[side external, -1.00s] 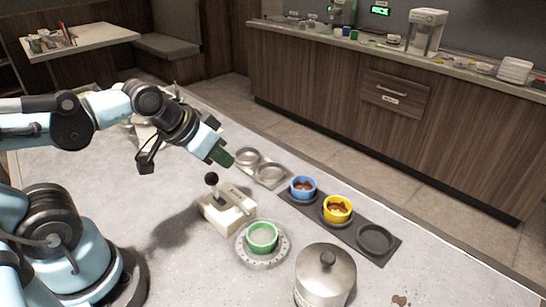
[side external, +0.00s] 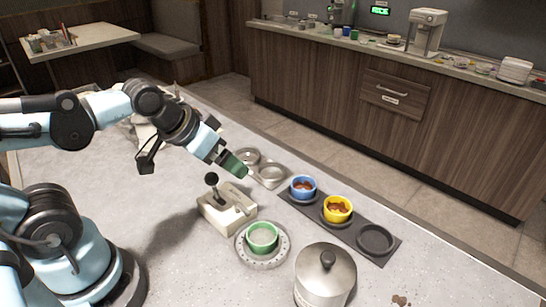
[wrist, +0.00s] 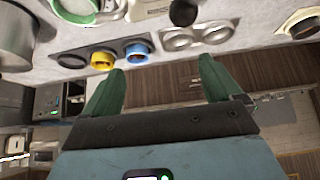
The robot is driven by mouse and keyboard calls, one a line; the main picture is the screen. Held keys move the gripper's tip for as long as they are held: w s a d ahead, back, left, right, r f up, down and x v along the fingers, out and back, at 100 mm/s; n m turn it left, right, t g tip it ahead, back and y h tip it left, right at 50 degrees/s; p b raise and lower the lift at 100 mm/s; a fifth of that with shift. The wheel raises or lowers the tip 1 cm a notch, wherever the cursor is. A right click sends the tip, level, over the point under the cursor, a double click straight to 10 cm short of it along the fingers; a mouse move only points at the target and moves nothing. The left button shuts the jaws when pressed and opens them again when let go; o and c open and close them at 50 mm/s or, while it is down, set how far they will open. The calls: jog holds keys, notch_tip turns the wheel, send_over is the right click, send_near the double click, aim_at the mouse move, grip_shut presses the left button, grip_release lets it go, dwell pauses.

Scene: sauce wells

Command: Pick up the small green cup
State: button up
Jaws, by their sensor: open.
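The small green cup (side external: 262,236) stands upright on a round grey dish with a dotted rim (side external: 243,253), near the middle of the table. Its inside looks pale and empty. In the wrist view the green cup (wrist: 90,12) is cut off by the top edge. My gripper (side external: 240,168) has green fingers and is up and to the left of the cup, well apart from it. In the wrist view my gripper (wrist: 163,76) has its two fingers spread wide with nothing between them.
A dispenser with a black-knobbed lever (side external: 228,212) stands between my gripper and the cup. A dark tray (side external: 357,229) holds a blue cup (side external: 302,188) and a yellow cup (side external: 337,209), both with brown contents, plus an empty well. A lidded metal pot (side external: 326,277) stands right of the green cup.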

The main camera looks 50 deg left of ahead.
jog(key=m+g+h, duration=0.2)
jog(key=m+g, duration=0.4)
jog(key=m, duration=0.5)
send_over(261, 243)
jog(key=s+a, duration=0.1)
jog(key=a, duration=0.1)
jog(key=shift+s+a+x, duration=0.15)
jog(key=shift+x, duration=1)
jog(key=shift+s+a+x, duration=0.15)
jog(key=shift+x, duration=0.95)
jog(key=shift+s+a+x, duration=0.15)
jog(key=shift+a+x, duration=0.05)
jog(key=shift+x, duration=0.95)
jog(key=shift+w+d+f+t+h, duration=0.1)
jog(key=shift+w+d+f, duration=0.1)
jog(key=shift+f, duration=0.3)
jog(key=shift+w+d+f+t+h, duration=0.15)
jog(key=shift+d+f, duration=0.1)
jog(key=shift+f, duration=0.25)
jog(key=shift+w+d+f+t+h, duration=0.1)
jog(key=shift+w+d+f, duration=0.1)
jog(key=shift+f, duration=0.3)
jog(key=shift+x, duration=1)
jog(key=shift+s, duration=0.1)
jog(key=c, duration=1.1)
jog(key=shift+r, duration=0.1)
